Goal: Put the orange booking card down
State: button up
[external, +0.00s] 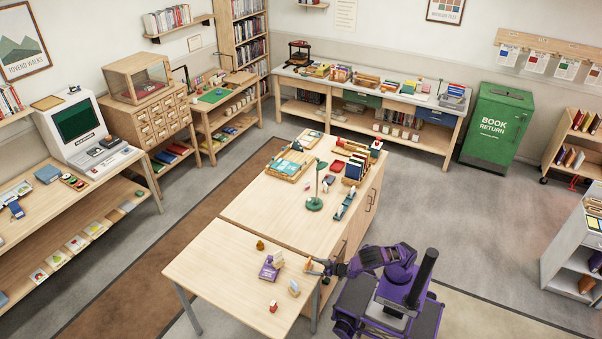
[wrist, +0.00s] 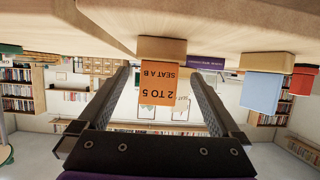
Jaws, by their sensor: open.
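The orange booking card (wrist: 162,88), marked "2 TO 5 SEAT A B", shows upside down in the wrist view. Its wooden foot (wrist: 160,48) rests on the table top. The card lies between the two fingers of my open gripper (wrist: 158,74), with a gap visible on each side. In the external view the orange card (external: 308,264) stands near the right edge of the front table (external: 215,272), and my gripper (external: 317,268) is right at it. The card is very small there.
On the same table stand a purple block (external: 268,271), a pale block (external: 294,288), a small red-and-white block (external: 272,306) and a yellowish figure (external: 260,244). The wrist view shows a light blue card (wrist: 262,90) beside the orange one. The table's left part is clear.

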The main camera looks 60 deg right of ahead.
aim_at(304, 264)
jog(key=shift+b+x, duration=1.2)
jog(key=shift+b, duration=0.45)
jog(key=x, duration=0.4)
jog(key=shift+w+f, duration=0.1)
jog(key=shift+w, duration=0.2)
jog(key=shift+c, duration=0.2)
jog(key=c, duration=1.4)
jog(key=shift+c, duration=0.2)
notch_tip(304, 264, up, 10)
jog(key=p, duration=0.3)
jog(key=w+d+f+p, duration=0.2)
jog(key=d, duration=1.3)
jog(key=shift+f+p, duration=0.35)
